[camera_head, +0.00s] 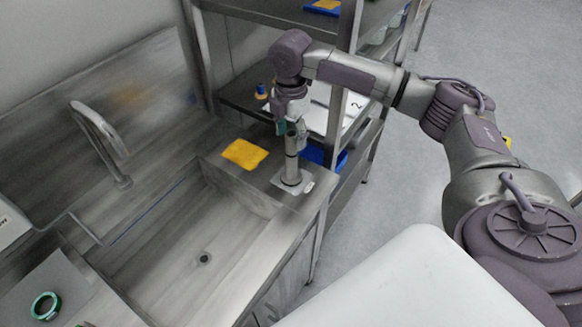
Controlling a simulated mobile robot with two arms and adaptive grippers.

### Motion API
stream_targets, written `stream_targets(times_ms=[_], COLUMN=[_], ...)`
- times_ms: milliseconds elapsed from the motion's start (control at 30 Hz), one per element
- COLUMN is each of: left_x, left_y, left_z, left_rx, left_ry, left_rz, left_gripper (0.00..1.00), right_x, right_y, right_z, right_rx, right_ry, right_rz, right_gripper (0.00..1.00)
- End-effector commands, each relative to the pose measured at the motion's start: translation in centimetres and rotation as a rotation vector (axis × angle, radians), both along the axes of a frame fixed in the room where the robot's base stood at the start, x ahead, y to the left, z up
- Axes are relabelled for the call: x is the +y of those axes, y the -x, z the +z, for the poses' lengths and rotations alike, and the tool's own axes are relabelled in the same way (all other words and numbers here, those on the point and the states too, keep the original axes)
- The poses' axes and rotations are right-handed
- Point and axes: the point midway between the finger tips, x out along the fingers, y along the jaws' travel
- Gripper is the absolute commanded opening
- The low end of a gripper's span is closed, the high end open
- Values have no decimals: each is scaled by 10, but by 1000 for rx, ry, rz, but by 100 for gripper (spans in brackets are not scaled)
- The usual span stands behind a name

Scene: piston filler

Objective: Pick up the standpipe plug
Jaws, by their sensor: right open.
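The standpipe plug (292,168) looks like a grey metal tube standing upright on a pale square plate (306,186) on the counter, right of the sink. My right gripper (290,127) points down directly over the top of the tube and is open. It partly hides the tube's upper end, and I cannot tell whether the fingers touch it. The sink basin (165,235) is empty, with a dark drain hole (204,258) in its floor. My left gripper is not in view.
A yellow cloth (245,154) lies left of the tube. A metal shelf rack (350,40) stands close behind, with a blue bin (318,155) on it. A faucet (98,135) rises behind the sink. A green ring (45,306) lies at lower left. Floor is clear right of the rack.

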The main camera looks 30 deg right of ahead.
Motion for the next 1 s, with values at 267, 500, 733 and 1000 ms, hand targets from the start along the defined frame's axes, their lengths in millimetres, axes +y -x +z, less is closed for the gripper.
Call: stream_targets(times_ms=[267, 500, 733, 1000], left_x=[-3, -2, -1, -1], left_y=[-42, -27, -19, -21], left_z=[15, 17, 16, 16], left_rx=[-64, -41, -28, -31], left_ry=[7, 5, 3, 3], left_rz=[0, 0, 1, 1], left_gripper=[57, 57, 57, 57], right_x=[-1, 0, 0, 0], right_y=[4, 4, 4, 4], right_z=[-27, -54, -56, -55], right_rx=[4, 0, -1, -1], right_ry=[3, 1, 1, 1], right_rz=[-1, 0, 0, 0], right_gripper=[61, 61, 61, 16])
